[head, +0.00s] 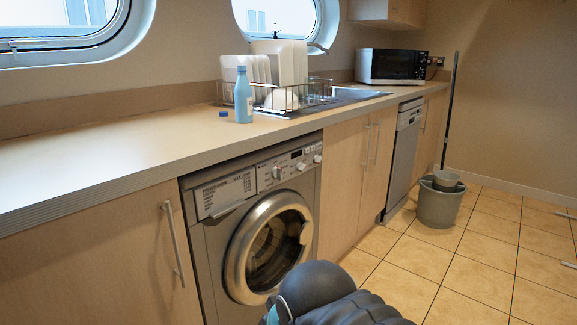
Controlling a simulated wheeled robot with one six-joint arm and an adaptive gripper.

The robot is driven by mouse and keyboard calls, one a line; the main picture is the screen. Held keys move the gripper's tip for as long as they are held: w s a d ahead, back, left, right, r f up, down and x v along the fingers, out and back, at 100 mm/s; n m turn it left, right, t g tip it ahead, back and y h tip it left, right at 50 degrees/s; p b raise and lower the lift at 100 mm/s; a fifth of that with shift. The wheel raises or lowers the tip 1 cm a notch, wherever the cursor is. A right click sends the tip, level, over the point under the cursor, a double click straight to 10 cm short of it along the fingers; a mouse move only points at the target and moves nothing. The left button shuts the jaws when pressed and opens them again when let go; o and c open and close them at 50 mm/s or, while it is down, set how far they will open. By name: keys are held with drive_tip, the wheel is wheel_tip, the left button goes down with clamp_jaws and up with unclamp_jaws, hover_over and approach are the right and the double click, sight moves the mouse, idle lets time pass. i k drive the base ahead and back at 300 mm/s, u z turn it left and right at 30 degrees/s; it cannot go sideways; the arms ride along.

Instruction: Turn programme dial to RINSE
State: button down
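The washing machine (213,245) is grey and built in under the worktop, with its round door (236,262) shut. Its control panel runs along the top edge. A round knob (277,172), which looks like the programme dial, sits left of a small dark display (297,154). A smaller knob (317,159) is at the panel's right end. The lettering and the dial's pointer are too small to read. Dark rounded parts of my arm show at the bottom, in front of the machine and low. My gripper is not visible.
A blue bottle (243,97) stands on the worktop (110,140) beside its loose blue cap (223,114). A dish rack (262,95), sink (350,95) and microwave (392,66) are behind. A grey bucket (438,205) stands on the tiled floor. Open floor lies at right.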

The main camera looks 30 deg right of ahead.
sight(276, 172)
drive_tip(key=z, duration=1.35)
drive_tip(key=i, duration=0.4)
drive_tip(key=z, duration=0.15)
